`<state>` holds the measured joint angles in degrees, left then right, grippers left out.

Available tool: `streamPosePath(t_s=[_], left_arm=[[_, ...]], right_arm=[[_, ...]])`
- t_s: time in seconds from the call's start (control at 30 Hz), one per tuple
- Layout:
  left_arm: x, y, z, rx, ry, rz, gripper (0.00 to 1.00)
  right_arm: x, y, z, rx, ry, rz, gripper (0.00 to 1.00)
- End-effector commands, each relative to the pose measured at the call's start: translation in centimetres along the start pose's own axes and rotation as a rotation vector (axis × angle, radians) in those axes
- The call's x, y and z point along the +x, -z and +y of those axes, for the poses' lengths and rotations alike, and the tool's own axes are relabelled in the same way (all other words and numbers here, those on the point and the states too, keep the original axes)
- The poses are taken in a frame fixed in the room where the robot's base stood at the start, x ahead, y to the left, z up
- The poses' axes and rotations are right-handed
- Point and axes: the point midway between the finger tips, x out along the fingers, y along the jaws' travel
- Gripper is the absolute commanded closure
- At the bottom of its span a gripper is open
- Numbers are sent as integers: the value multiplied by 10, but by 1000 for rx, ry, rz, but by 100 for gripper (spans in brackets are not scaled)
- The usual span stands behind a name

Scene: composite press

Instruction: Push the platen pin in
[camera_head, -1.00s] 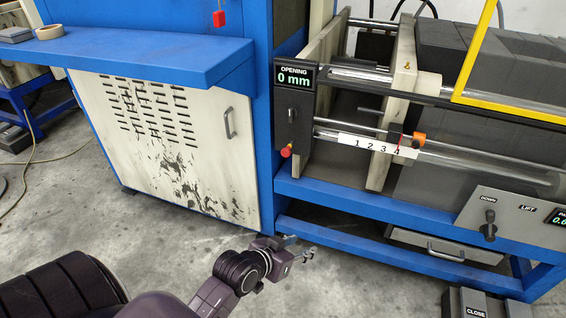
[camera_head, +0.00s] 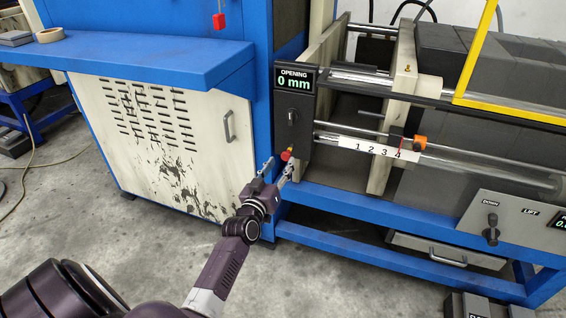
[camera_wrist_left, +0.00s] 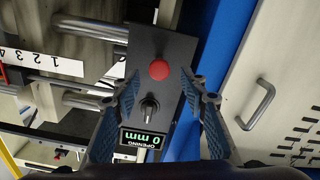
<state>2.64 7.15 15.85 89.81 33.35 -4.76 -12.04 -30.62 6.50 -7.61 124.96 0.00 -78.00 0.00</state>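In the left wrist view the red knob (camera_wrist_left: 159,70) faces the camera, on the panel beyond the dark lever. My left gripper (camera_head: 281,164) is open, with its fingertips close to the knob. In the left wrist view the fingers (camera_wrist_left: 160,82) spread to either side of the knob, with nothing held. Contact cannot be told. My right gripper is not in view.
A blue shelf (camera_head: 130,65) and a cream cabinet door with a handle (camera_head: 229,125) are left of the panel. Metal rods and a numbered scale (camera_head: 370,147) run to the right. A blue frame rail (camera_head: 380,219) lies below. Bare floor shows in front.

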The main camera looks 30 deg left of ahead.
Motion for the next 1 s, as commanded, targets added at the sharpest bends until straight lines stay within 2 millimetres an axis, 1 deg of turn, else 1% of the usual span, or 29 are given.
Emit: streamPosePath(t_s=[0.03, 0.1, 0.2, 0.33, 0.57, 0.93, 1.0], left_arm=[[7, -1, 0, 0, -1, 1, 60], [15, -1, 0, 1, -1, 0, 60], [22, -1, 0, 2, -1, -1, 60], [27, -1, 0, 2, -1, -2, 60], [27, 0, 0, 2, -1, -2, 60], [27, 0, 0, 2, 0, -2, 100], [27, 0, 0, 2, 0, -2, 100]], right_arm=[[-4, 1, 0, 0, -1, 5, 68], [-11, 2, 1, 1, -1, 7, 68], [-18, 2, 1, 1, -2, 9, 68], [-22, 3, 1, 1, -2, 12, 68], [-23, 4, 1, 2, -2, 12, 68], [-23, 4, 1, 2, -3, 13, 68], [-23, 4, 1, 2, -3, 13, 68]])
